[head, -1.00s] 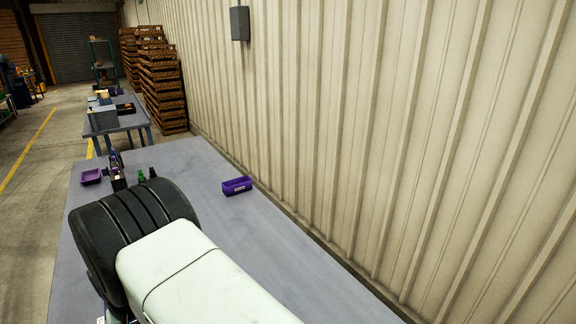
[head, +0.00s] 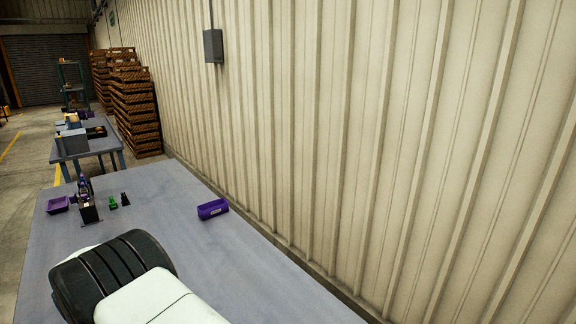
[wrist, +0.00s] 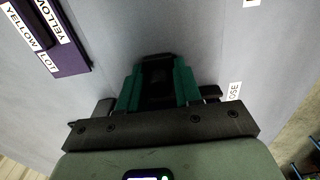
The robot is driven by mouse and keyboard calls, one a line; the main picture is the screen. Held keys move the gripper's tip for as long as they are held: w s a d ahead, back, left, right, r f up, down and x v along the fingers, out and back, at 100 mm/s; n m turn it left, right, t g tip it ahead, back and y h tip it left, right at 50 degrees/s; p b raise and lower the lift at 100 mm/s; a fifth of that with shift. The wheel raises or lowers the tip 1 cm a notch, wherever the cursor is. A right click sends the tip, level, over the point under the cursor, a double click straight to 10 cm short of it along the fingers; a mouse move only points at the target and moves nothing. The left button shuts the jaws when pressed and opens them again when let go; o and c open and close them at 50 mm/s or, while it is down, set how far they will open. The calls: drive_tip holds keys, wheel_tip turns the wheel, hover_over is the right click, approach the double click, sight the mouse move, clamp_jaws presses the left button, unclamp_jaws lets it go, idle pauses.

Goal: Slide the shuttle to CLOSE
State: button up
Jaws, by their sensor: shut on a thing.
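In the wrist view my gripper (wrist: 158,78) has its teal fingers closed around a dark piece, the shuttle (wrist: 158,88), low over the grey table. The fingers and wrist cover most of the shuttle and whatever it runs on.
A purple block with YELLOW LOT labels (wrist: 52,38) is at the upper left of the wrist view. The head view shows a purple bin (head: 212,209), a small purple tray (head: 58,204) and small green and black items (head: 112,202) on the table (head: 180,240). A ribbed wall bounds the right.

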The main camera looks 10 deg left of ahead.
drive_tip(key=o, duration=0.5)
drive_tip(key=shift+o, duration=0.2)
drive_tip(key=shift+r, duration=0.1)
